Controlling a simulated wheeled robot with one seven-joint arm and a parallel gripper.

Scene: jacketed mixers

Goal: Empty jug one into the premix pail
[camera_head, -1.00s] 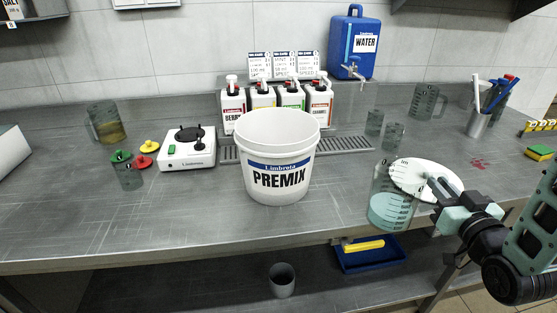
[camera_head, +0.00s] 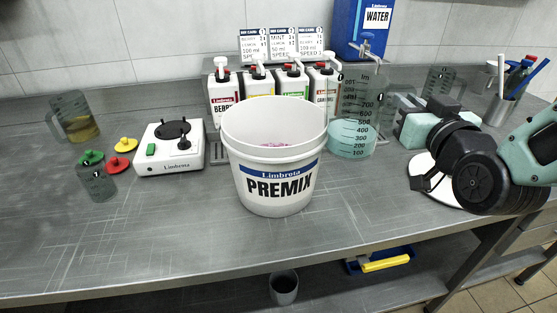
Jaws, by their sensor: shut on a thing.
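The white premix pail (camera_head: 272,165) stands upright on the steel bench near the middle, with its open top showing some pink inside. A clear graduated jug (camera_head: 358,100) with teal liquid (camera_head: 350,141) low in it is upright just right of the pail, near its rim. I cannot make out whether the jug is numbered one. Another graduated jug (camera_head: 74,118) with amber liquid stands at the far left.
Pump bottles (camera_head: 258,92) and recipe cards (camera_head: 282,45) stand behind the pail, with a blue water tank (camera_head: 352,28) at the back. A white stirrer (camera_head: 170,150) stands left. A white disc (camera_head: 421,170) lies under my arm. The bench front is clear.

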